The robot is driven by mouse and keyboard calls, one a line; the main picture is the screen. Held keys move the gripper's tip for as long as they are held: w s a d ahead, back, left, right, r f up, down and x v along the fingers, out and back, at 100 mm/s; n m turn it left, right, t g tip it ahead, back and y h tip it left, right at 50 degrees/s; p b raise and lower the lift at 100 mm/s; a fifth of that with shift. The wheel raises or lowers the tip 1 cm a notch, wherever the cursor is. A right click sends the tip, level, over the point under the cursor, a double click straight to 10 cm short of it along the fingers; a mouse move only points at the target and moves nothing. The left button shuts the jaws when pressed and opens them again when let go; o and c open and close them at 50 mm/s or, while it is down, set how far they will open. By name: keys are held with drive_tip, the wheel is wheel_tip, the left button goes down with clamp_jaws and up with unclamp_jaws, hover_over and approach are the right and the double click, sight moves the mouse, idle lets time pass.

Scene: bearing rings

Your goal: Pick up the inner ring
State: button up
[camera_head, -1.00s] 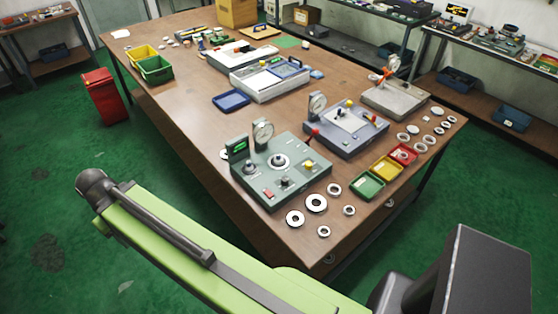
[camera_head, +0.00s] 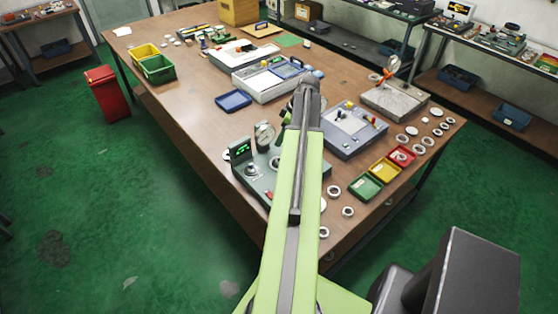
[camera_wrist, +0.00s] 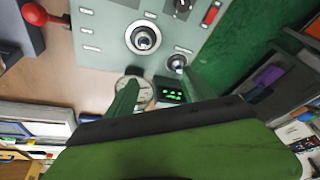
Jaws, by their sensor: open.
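My gripper (camera_wrist: 158,88) shows in the wrist view as two green fingers, apart and with nothing between them. It is above the grey-green gauge station (camera_wrist: 108,30). A metal ring (camera_wrist: 143,38) sits around a central post on that station, beyond the fingertips. A smaller round metal piece (camera_wrist: 177,63) is close to the right finger. I cannot tell for sure which ring is the inner ring. In the head view, my arm covers much of the station (camera_head: 240,178) and hides its central post. Loose rings (camera_head: 347,211) lie on the table at its right.
A dial gauge (camera_head: 264,134) and a green-lit display (camera_head: 240,149) stand up from the station. Green (camera_head: 365,187), yellow (camera_head: 385,170) and red (camera_head: 402,155) trays stand right of it. A second station (camera_head: 352,130) is behind. Bare wooden table (camera_head: 190,105) lies to the left.

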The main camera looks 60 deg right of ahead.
drive_tip(key=s+d, duration=0.4)
drive_tip(key=b+x, duration=1.1)
drive_tip(key=shift+w+f, duration=0.1)
drive_tip(key=shift+f, duration=0.25)
drive_tip(key=shift+w, duration=0.1)
drive_tip(key=b+x, duration=0.4)
drive_tip(key=b, duration=0.1)
drive_tip(key=shift+s+d+f, duration=0.15)
drive_tip(key=shift+s+f, duration=0.05)
drive_tip(key=shift+f, duration=0.15)
drive_tip(key=shift+w+f+b, duration=0.2)
drive_tip(key=shift+f+b, duration=0.1)
drive_tip(key=shift+f, duration=0.05)
drive_tip(key=shift+r, duration=0.2)
drive_tip(key=shift+c, duration=0.3)
clamp_jaws()
